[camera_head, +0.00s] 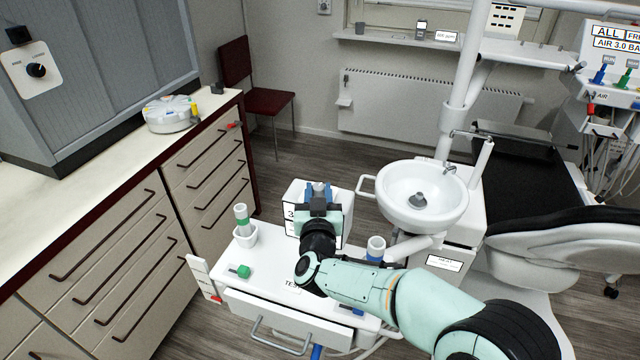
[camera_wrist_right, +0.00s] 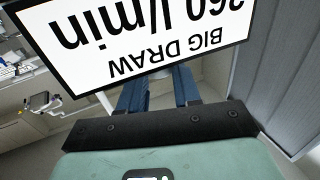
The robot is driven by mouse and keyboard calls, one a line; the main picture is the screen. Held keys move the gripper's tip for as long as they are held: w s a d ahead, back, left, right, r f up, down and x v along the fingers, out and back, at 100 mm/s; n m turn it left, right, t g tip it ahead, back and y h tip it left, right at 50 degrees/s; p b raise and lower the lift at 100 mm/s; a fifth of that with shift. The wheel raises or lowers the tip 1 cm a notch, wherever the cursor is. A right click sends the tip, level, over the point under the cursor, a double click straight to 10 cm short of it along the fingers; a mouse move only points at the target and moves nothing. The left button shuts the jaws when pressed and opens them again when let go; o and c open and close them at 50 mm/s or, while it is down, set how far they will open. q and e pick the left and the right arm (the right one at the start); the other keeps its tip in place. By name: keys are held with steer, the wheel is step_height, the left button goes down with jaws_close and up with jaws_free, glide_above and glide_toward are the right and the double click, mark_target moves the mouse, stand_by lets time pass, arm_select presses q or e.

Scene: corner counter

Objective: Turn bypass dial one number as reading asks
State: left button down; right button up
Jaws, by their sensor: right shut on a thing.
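My right gripper (camera_head: 318,190) reaches to the top of a white box on the cart and is shut on a small part there. That part is mostly hidden by the fingers, and I cannot tell whether it is the bypass dial. A black-framed sign (camera_wrist_right: 150,45) reads "BIG DRAW 360 l/min", upside down, in the right wrist view. It covers the ends of the blue fingers (camera_wrist_right: 158,92). In the head view the arm hides most of this sign (camera_head: 292,213). A round black knob (camera_head: 36,70) sits on a white plate at the far left. My left gripper is out of view.
The white cart (camera_head: 240,297) carries a cup with a green-banded tube (camera_head: 242,220), a green piece (camera_head: 240,271) and a blue-banded cup (camera_head: 376,248). A white basin (camera_head: 422,190) stands close right. A white disc-shaped unit (camera_head: 170,115) rests on the left counter.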

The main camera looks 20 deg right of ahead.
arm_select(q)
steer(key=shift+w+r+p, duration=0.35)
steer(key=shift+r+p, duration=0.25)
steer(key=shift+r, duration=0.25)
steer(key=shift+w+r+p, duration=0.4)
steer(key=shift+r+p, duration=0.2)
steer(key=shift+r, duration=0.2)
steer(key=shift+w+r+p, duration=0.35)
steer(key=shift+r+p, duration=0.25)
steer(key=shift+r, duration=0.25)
arm_select(e)
steer(key=shift+w+a+r+m+g+h, duration=0.1)
steer(key=shift+a+m+g+h, duration=0.1)
steer(key=shift+m+g+h, duration=0.7)
steer(key=shift+w+a+m+g+h, duration=0.15)
steer(key=shift+m+g+h, duration=0.15)
steer(key=shift+m+h, duration=1.1)
steer(key=shift+s+n+h, duration=0.1)
steer(key=shift+n+h, duration=0.3)
steer(key=o, duration=1.1)
steer(key=shift+c, duration=0.2)
steer(key=shift+s, duration=0.1)
